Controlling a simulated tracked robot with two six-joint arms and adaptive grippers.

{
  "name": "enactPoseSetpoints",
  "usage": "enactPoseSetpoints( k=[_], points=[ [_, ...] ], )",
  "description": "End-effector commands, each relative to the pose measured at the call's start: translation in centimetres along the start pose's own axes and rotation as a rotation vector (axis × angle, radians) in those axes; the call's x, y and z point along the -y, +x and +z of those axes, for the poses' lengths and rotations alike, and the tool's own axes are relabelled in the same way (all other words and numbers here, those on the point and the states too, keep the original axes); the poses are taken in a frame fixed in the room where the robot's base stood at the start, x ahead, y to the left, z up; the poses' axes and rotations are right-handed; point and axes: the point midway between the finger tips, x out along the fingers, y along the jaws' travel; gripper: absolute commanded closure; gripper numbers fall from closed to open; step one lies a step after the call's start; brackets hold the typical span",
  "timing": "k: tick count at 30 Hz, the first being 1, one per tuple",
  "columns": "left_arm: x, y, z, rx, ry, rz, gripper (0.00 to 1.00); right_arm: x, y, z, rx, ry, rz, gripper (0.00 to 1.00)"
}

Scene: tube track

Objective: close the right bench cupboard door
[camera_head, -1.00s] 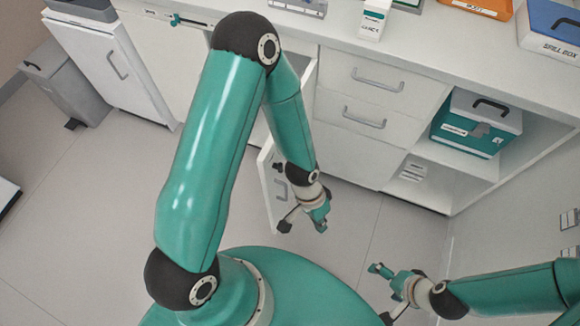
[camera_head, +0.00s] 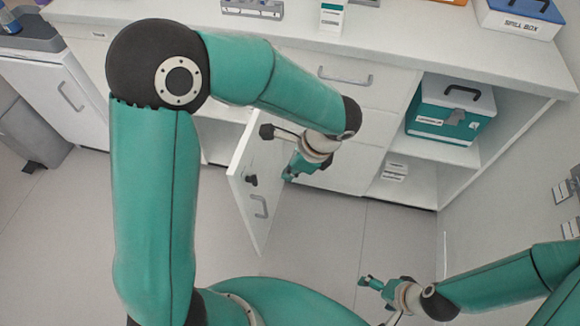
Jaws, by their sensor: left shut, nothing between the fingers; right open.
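The white cupboard door (camera_head: 246,165) stands open, jutting out from the bench front toward me. My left gripper (camera_head: 290,174) is shut and empty. It is just right of the door's handle face, above and right of the handle. I cannot tell whether it touches the door. My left arm hides part of the bench front and the door's upper part. My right gripper (camera_head: 366,283) is open and empty, low over the floor, away from the door.
Drawers (camera_head: 345,75) are right of the door, then an open shelf with a teal box (camera_head: 450,110). The benchtop (camera_head: 410,40) holds a carton (camera_head: 332,15) and a blue spill box (camera_head: 520,18). A grey bin (camera_head: 35,130) stands left. The floor by the door is clear.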

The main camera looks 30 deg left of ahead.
Motion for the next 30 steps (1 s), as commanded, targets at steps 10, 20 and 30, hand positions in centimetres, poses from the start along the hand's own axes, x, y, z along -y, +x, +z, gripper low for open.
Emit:
enactPoseSetpoints(
  k=[10,20,30],
  points=[
    [-0.1,6.3,1.1,-0.002,-0.006,0.004,1.0,-0.2,0.7,0.0,0.0,0.0,0.0,0.09],
    [-0.1,7.4,3.6,-0.003,-0.001,0.003,1.0,-0.2,0.5,0.0,0.0,0.0,0.0,0.09],
    [-0.1,7.5,4.0,-0.003,-0.002,0.003,1.0,-0.2,0.6,0.0,0.0,0.0,0.0,0.09]
  ],
)
